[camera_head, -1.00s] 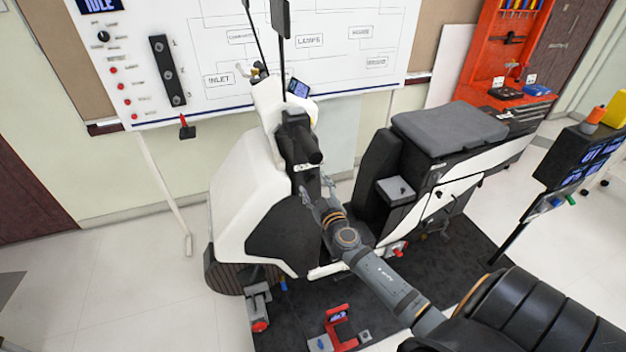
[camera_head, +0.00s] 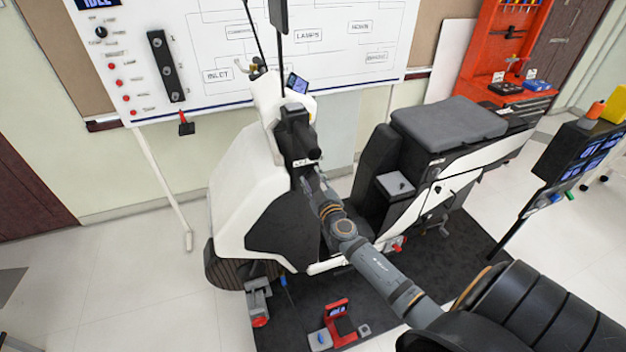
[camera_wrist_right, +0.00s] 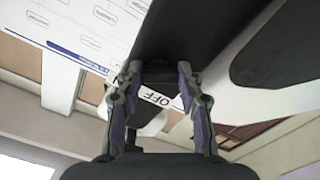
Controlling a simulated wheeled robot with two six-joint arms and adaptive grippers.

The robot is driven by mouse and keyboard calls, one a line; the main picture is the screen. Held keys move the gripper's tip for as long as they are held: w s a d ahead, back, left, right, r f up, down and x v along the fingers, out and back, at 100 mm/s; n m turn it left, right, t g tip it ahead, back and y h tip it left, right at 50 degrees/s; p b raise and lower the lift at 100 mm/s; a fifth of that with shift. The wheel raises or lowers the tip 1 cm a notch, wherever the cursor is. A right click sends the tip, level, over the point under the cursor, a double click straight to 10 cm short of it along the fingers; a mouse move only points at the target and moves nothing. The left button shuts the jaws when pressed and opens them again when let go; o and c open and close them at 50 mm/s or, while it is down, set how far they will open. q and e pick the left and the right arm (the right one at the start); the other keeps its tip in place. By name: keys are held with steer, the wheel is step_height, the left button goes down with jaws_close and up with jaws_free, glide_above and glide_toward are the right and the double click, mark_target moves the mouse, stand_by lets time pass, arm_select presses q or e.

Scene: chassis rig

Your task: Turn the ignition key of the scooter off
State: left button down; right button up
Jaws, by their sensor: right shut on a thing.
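The white and black scooter (camera_head: 235,190) stands on a dark mat, its steering column rising near the middle of the head view. My right gripper (camera_head: 308,178) reaches the dark inner panel below the handlebar. In the right wrist view its two fingers are closed around a small dark piece, the ignition key (camera_wrist_right: 160,76), against the black panel. A white label reading OFF (camera_wrist_right: 155,97) shows between the fingers. The fingers hide part of the key, and its exact angle is hard to tell. My left gripper is not in view.
A grey seat (camera_head: 450,128) and black rear body are right of my right arm. A whiteboard (camera_head: 225,45) is behind. A monitor stand (camera_head: 575,160) is at right.

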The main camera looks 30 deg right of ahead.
steer(key=shift+n, duration=0.3)
steer(key=n+b, duration=0.1)
steer(key=n, duration=0.4)
steer(key=shift+n, duration=0.4)
steer(key=n, duration=0.5)
steer(key=shift+f, duration=0.1)
steer(key=shift+n, duration=0.4)
steer(key=o, duration=1.2)
steer(key=shift+c, duration=0.2)
steer(key=shift+s, duration=0.1)
steer(key=v, duration=1.2)
